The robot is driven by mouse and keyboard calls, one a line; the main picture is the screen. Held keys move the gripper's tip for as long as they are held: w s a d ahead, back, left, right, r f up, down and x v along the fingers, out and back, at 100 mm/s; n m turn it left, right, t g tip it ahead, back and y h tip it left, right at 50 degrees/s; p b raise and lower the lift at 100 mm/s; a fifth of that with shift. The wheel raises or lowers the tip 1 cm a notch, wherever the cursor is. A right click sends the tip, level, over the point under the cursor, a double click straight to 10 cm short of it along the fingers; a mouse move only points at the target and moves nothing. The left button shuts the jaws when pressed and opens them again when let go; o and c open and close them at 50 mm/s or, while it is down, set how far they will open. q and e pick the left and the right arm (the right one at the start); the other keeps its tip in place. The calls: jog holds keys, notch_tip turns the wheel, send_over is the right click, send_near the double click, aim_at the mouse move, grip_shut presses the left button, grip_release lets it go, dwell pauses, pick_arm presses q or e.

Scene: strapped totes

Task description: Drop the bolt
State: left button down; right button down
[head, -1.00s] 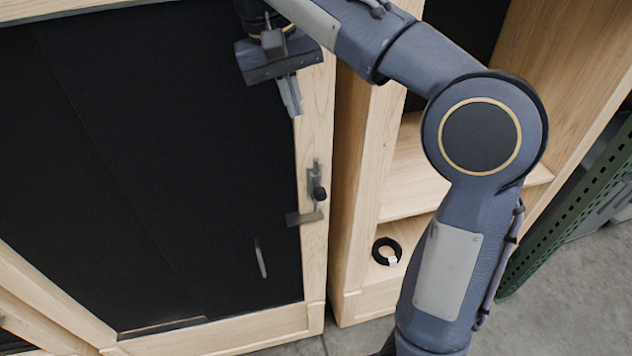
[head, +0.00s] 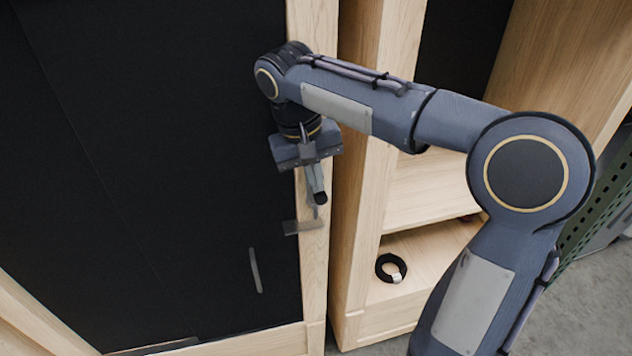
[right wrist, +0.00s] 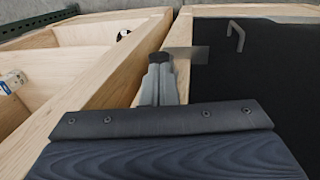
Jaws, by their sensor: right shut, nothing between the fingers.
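The bolt is a small grey metal fitting with a black knob (head: 320,198), upright on the pale wooden frame at the right edge of a black door panel (head: 150,170). A flat grey plate (head: 303,226) sits just below the knob. My right gripper (head: 316,188) points down at the bolt, its fingers shut with nothing between them. The fingertips overlap the upper bolt in the head view and hide it. In the right wrist view the fingers (right wrist: 160,72) end at the dark knob (right wrist: 161,57); I cannot tell whether they touch. My left gripper is not in view.
A grey bar handle (head: 255,270) stands on the black panel, lower left of the bolt. To the right is an open wooden cabinet with a black ring (head: 391,267) on its low shelf. A green perforated post (head: 590,215) stands at the far right.

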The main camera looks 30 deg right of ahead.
aim_at(316, 196)
jog(key=shift+f, duration=0.35)
